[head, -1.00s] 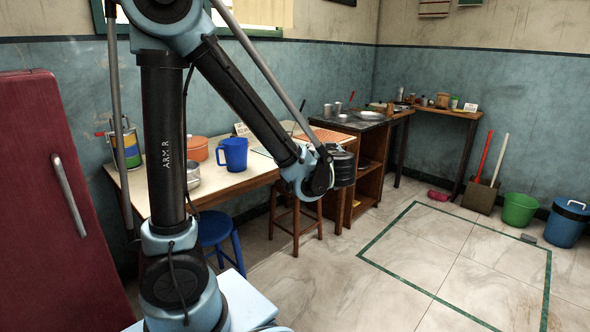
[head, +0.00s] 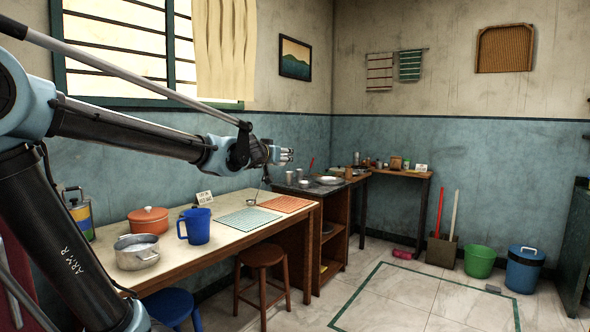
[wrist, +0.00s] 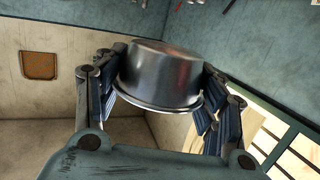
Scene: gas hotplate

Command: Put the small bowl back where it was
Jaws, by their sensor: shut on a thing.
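My gripper (wrist: 160,88) is shut on a small shiny metal bowl (wrist: 160,75), with fingers on both sides of its wall. The wrist view is upside down, with the blue lower wall at the top, so the bowl's rim faces up in the room. In the head view my gripper (head: 284,156) is stretched out in the air, higher than the tabletop, in front of the blue wall in the picture. The bowl is hard to make out there.
The wooden table (head: 228,238) holds a metal pot (head: 137,256), an orange pot (head: 148,221), a blue mug (head: 195,226), a teal mat (head: 250,218) and an orange mat (head: 287,203). A dark counter (head: 311,188) with cups stands beyond. A stool (head: 262,256) stands in front.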

